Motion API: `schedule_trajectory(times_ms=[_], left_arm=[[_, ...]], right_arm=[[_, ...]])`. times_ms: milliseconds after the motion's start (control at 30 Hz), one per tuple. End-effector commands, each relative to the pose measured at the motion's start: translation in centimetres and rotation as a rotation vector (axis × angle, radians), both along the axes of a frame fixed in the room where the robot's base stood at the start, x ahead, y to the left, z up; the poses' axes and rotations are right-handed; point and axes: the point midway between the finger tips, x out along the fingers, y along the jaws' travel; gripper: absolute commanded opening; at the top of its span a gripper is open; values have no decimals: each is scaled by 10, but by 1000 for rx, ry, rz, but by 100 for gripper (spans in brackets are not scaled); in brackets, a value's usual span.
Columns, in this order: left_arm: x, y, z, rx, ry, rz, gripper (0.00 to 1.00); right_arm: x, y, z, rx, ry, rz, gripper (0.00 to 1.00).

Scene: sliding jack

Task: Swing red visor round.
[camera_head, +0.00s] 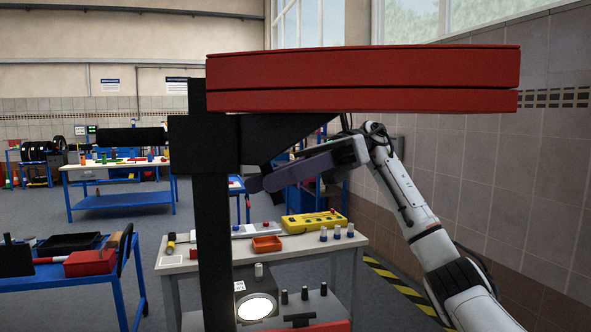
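The red visor (360,72) is a wide, flat pair of stacked red slabs across the upper middle of the head view. Its left end sits by a black upright post (213,250) with a black block and slanted bracket (285,130) below the slabs. My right gripper (262,183) is below the visor, its dark fingers pointing left, just under and right of the bracket. The fingers overlap from this side, so their opening is hidden. I see no clear contact with the visor.
A workbench (175,265) behind the post carries a yellow case (314,222), a red-orange bin (267,243) and small bottles. A blue-framed table (65,283) stands at left. A tiled wall (500,170) is close on the right. Open floor shows at left.

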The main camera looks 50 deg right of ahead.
Motion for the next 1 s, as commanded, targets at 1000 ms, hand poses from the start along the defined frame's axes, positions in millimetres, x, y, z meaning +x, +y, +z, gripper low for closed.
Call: schedule_trajectory(times_ms=[1000], left_arm=[[-1, 0, 31, -1, 1, 0, 31]], right_arm=[[-10, -77, 15, 1, -1, 2, 21]])
